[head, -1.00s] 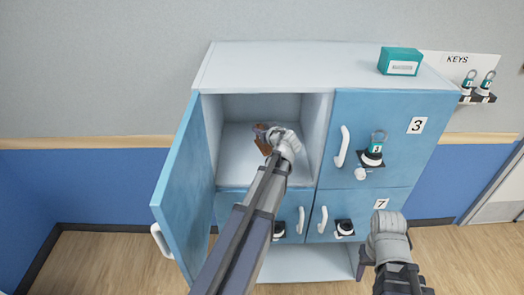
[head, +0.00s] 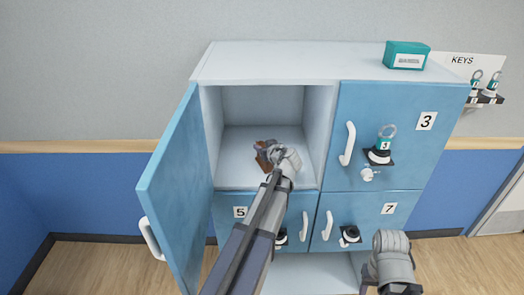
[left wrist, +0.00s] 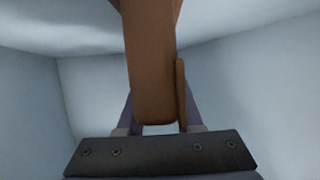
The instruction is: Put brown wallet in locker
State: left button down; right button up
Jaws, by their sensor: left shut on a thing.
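The brown wallet (head: 263,160) is inside the open upper-left compartment of the locker (head: 262,106), low near its floor. In the left wrist view the wallet (left wrist: 152,70) stands upright between the fingers, with pale compartment walls around it. My left gripper (head: 270,157) is shut on the wallet, and its arm reaches in through the open front. Whether the wallet touches the floor I cannot tell. My right gripper is not clearly seen; only part of my right arm shows at the lower right of the head view.
The blue locker door (head: 178,190) stands swung open to the left, with a white handle. Doors 3 (head: 392,135), 5 and 7 are closed, with handles and locks. A teal box (head: 406,55) sits on top. A key rack (head: 484,95) hangs at the right.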

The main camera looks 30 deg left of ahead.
pick_arm(q)
jog(key=shift+f, duration=0.2)
jog(key=c, duration=0.6)
grip_release()
jog(key=shift+r, duration=0.1)
jog(key=shift+o, duration=0.2)
jog(key=shift+r, duration=0.2)
jog(key=p+v, duration=0.4)
jog(key=v, duration=0.8)
jog(key=shift+p, duration=0.3)
